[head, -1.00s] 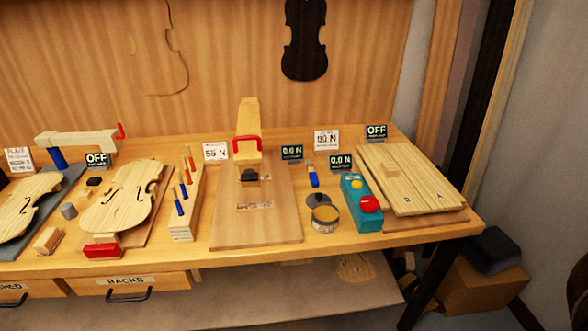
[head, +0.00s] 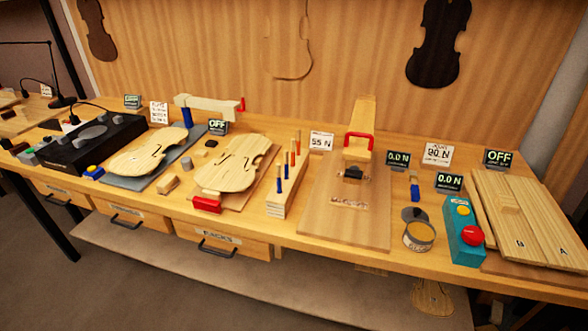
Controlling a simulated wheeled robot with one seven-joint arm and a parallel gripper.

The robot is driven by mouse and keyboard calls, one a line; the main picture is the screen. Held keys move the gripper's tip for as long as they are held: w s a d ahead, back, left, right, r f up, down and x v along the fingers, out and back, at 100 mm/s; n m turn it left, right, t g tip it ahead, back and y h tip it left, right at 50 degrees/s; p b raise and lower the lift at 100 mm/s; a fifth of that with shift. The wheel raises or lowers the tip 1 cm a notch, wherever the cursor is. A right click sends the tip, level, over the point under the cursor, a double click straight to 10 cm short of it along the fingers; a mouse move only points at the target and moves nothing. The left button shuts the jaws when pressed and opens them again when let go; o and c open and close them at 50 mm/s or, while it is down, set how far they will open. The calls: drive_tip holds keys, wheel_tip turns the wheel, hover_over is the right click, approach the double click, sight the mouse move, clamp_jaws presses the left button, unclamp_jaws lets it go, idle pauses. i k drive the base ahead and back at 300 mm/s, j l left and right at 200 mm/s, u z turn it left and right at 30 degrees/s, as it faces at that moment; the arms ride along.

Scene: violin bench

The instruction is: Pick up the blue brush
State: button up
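A small blue brush-like item (head: 414,190) lies on the bench on the right side, with a paler narrow part at its far end. It is just behind the open round tin (head: 419,236) and in front of a small display reading 0.0 N. It is small in the picture, so its bristles cannot be made out. My gripper is not in view.
A teal box with a red button (head: 466,232) stands right of the tin. A wide board with a red-handled clamp (head: 358,145) is to the left. Further left are a rack of blue- and orange-handled tools (head: 287,185) and violin plates (head: 232,163).

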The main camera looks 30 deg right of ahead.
sight(414, 189)
drive_tip(key=i+l+z, duration=0.5)
drive_tip(key=z, duration=1.1)
